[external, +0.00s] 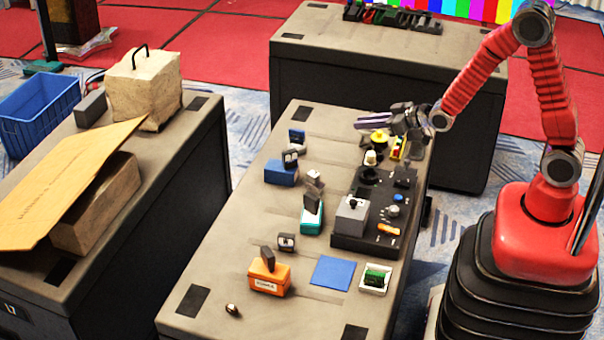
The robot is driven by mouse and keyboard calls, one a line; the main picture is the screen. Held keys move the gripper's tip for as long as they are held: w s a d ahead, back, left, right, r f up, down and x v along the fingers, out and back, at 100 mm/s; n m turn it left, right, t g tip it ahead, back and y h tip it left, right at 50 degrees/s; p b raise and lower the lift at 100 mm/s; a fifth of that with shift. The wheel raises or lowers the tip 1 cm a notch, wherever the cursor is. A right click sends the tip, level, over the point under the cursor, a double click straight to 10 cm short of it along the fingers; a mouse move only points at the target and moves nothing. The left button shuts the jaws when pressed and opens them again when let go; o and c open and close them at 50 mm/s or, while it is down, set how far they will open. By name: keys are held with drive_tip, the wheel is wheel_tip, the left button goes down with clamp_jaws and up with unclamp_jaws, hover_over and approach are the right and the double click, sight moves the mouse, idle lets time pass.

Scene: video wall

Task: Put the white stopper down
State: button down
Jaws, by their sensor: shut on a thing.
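My gripper (368,120) is above the far end of the dark table (222,262), with its grey fingers pointing left. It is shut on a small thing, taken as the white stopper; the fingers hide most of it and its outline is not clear. Just below the fingers is a yellow piece (380,137). A pale, knob-like piece (370,157) stands below that, at the far end of the black panel (352,243). I cannot tell whether the held thing touches anything below.
On the panel are a grey box (351,216), a blue knob (397,197) and an orange piece (389,230). Blue (281,173), teal (311,220) and orange (268,277) blocks stand left of it. A blue square (331,273) lies in front. The table's front left is mostly clear.

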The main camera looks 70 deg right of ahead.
drive_tip(key=a+r+n+y, duration=0.1)
drive_tip(key=a+r, duration=0.3)
drive_tip(key=a, duration=0.7)
drive_tip(key=shift+w+n+y, duration=0.25)
drive_tip(key=shift+n+y, duration=0.15)
drive_tip(key=shift+y, duration=0.1)
drive_tip(key=w+a+f, duration=0.2)
drive_tip(key=a, duration=0.6)
drive_tip(key=w+a+f, duration=0.1)
drive_tip(key=a, duration=0.6)
drive_tip(key=s+a+f, duration=0.2)
drive_tip(key=a+f, duration=0.1)
drive_tip(key=a, duration=0.4)
drive_tip(key=s+a+f+m+t+h, duration=0.1)
drive_tip(key=s+a+f, duration=0.1)
drive_tip(key=a, duration=0.5)
drive_tip(key=shift+s+f, duration=0.25)
drive_tip(key=shift+f, duration=0.5)
drive_tip(key=shift+f, duration=2.95)
